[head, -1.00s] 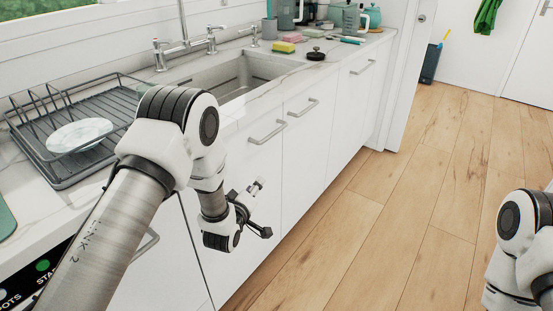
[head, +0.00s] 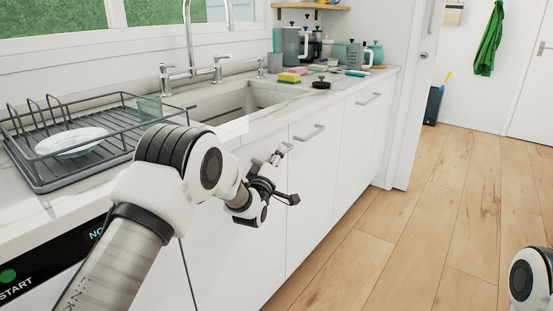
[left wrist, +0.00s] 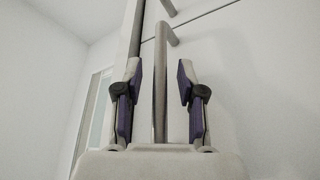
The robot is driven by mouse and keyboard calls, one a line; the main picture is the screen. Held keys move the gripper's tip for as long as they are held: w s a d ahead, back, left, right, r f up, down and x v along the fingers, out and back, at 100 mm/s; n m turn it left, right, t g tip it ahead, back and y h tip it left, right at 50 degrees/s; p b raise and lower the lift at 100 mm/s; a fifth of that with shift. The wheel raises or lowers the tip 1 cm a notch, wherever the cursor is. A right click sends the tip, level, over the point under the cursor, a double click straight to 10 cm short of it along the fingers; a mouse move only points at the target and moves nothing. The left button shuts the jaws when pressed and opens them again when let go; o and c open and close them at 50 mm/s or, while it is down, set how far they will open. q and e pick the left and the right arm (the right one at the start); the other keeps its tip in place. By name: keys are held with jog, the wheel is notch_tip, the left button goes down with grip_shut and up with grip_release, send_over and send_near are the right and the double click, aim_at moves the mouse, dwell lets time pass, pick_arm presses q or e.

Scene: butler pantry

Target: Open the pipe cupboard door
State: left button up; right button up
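White cupboard doors line the front below the sink. The door under the sink (head: 235,250) is closed and partly hidden by my left arm. Its handle is mostly hidden behind my left gripper (head: 284,172) in the head view. In the left wrist view my left gripper (left wrist: 158,75) is open, with a metal bar handle (left wrist: 160,90) showing between its two purple-padded fingers. I see gaps on both sides of the handle; how deep it sits between them I cannot tell. The neighbouring closed door (head: 312,190) has its own bar handle (head: 309,133). My right gripper is out of view.
The counter above holds a dish rack (head: 75,140), a sink (head: 240,102), sponges (head: 289,77) and a dark round lid (head: 321,84). Wooden floor (head: 400,250) is clear to the right of the cupboards. A black bin (head: 433,106) stands far back.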

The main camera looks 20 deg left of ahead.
pick_arm(q)
grip_shut()
jog(key=shift+d, duration=0.1)
